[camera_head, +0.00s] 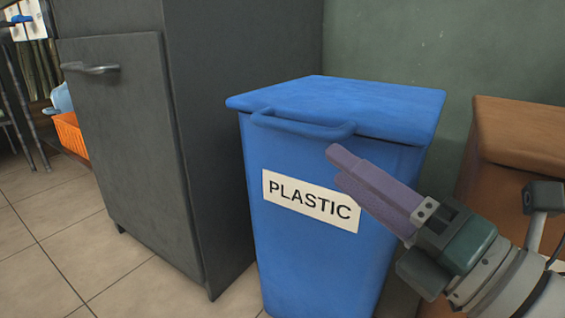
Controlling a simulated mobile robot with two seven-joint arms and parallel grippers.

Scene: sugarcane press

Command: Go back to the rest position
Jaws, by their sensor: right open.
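My right gripper (335,160) comes in from the lower right, its purple fingers pointing up and left. It is open, with nothing seen between its fingers. It is in front of a blue bin (275,245) that bears a white label reading "PLASTIC" (311,200). The fingertips are just below the bin's lid handle (300,126) in the picture; I cannot tell whether they touch the bin. The blue lid (360,98) is down on the bin. My left gripper is not in view.
A dark grey cabinet (130,150) with a metal handle stands left of the bin. A brown wooden piece (520,135) stands to the right, behind my right arm. An orange crate (70,135) is at the far left. Tiled floor (45,235) is clear at the lower left.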

